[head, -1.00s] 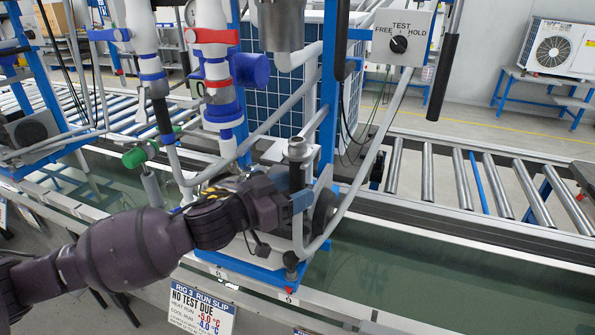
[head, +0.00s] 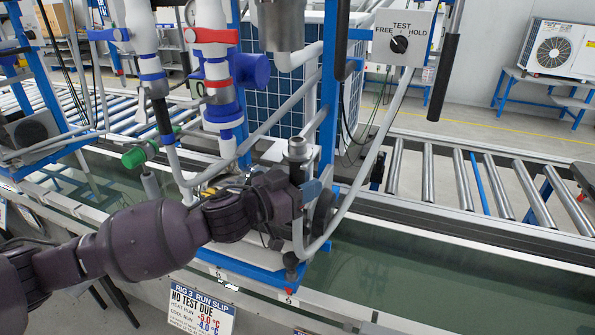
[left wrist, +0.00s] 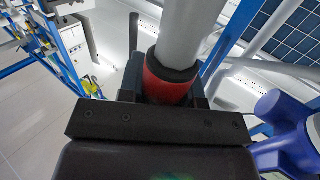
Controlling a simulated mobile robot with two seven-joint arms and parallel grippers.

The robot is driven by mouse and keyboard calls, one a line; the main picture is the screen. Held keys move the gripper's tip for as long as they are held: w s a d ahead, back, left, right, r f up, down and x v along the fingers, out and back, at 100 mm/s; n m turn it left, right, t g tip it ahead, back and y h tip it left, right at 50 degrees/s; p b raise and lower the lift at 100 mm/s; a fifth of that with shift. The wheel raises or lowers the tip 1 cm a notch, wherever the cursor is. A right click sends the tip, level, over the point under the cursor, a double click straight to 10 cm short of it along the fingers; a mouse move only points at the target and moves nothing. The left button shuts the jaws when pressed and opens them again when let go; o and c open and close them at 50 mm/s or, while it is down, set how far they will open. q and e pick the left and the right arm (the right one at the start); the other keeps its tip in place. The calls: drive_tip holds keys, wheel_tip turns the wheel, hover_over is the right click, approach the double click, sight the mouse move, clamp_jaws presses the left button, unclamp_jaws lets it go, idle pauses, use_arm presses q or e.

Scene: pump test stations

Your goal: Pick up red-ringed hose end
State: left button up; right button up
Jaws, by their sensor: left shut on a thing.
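The red-ringed hose end (left wrist: 168,88) shows in the left wrist view as a red band with a dark collar on a thick grey hose (left wrist: 188,35). My left gripper (left wrist: 165,98) is shut around the red band, a finger on either side. In the head view my left gripper (head: 312,188) is low at the front of the blue-framed rig, beside a grey upright fitting (head: 298,150). The red ring cannot be made out there; the gripper and rig parts cover that spot. My right gripper is in neither view.
White pipes with a red-handled valve (head: 212,36) and a blue valve body (head: 250,70) stand behind the arm. A green fitting (head: 140,154) is at left. A TEST switch box (head: 403,38) hangs above right. A water trough (head: 420,270) runs along the front.

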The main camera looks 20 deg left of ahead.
use_arm(q)
drive_tip(key=shift+r, duration=0.15)
drive_tip(key=shift+s+r, duration=0.25)
drive_tip(key=shift+r, duration=0.5)
drive_tip(key=shift+s+p, duration=1)
drive_tip(key=shift+s, duration=7.7)
drive_tip(key=w+a+f+n+t+y, duration=0.1)
drive_tip(key=w+a+f+n+y, duration=0.1)
drive_tip(key=f+y, duration=0.3)
drive_tip(key=w+a+f+n+t+y, duration=0.2)
drive_tip(key=w+f+n+y, duration=0.2)
drive_tip(key=w+n+y, duration=0.1)
drive_tip(key=shift+w+a+f+y, duration=0.2)
drive_tip(key=shift+a+f+y, duration=0.1)
drive_tip(key=shift+f, duration=0.1)
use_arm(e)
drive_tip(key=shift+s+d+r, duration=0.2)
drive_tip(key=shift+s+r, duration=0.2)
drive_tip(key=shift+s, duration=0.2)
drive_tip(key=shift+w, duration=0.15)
